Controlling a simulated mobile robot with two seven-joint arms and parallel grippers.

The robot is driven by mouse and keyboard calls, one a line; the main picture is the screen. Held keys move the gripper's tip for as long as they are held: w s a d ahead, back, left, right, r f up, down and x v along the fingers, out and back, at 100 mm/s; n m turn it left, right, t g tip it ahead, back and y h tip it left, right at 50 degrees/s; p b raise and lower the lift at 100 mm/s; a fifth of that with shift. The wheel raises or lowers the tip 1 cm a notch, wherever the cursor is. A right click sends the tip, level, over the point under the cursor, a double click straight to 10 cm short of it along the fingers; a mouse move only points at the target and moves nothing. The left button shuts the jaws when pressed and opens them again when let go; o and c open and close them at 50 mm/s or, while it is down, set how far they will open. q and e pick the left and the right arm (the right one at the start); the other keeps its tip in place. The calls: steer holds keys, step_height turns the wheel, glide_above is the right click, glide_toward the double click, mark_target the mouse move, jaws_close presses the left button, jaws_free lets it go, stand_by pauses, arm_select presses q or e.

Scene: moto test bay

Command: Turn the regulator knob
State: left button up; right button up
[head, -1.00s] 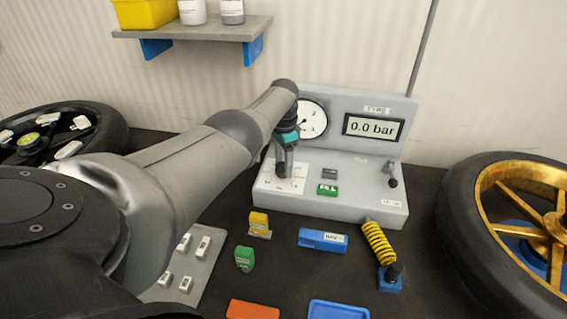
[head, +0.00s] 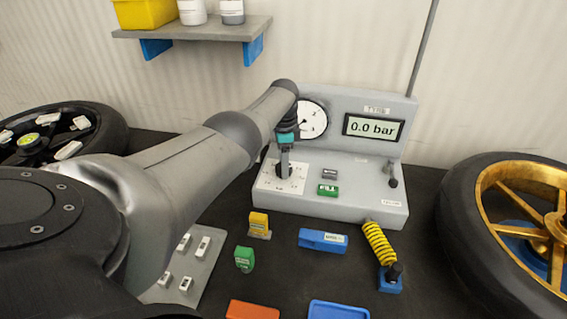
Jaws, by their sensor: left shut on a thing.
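The grey test console (head: 330,204) stands at the back middle of the dark bench. A white dial plate (head: 295,183) with marks lies on its left lower face. My left gripper (head: 284,169) points down at this plate and is shut on the dark regulator knob (head: 283,174), which is mostly hidden by the fingers. The display (head: 373,127) reads 0.0 bar. The round gauge (head: 313,119) is partly covered by my left arm. A green button (head: 327,190) sits right of the plate. My right gripper is not in view.
A black wheel (head: 100,125) lies at the left and a gold-spoked wheel (head: 460,215) at the right. A yellow coiled hose (head: 378,243), a blue block (head: 323,240) and small yellow and green items are in front of the console. A shelf (head: 195,30) hangs above.

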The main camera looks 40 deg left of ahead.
arm_select(q)
steer(key=o, duration=1.4)
step_height(320, 180, up, 7)
steer(key=p, duration=0.3)
steer(key=shift+f+p, duration=0.15)
steer(key=shift+p, duration=0.2)
step_height(320, 180, up, 8)
steer(key=shift+r+p, duration=0.25)
steer(key=shift+p, duration=0.45)
steer(key=shift+f, duration=0.1)
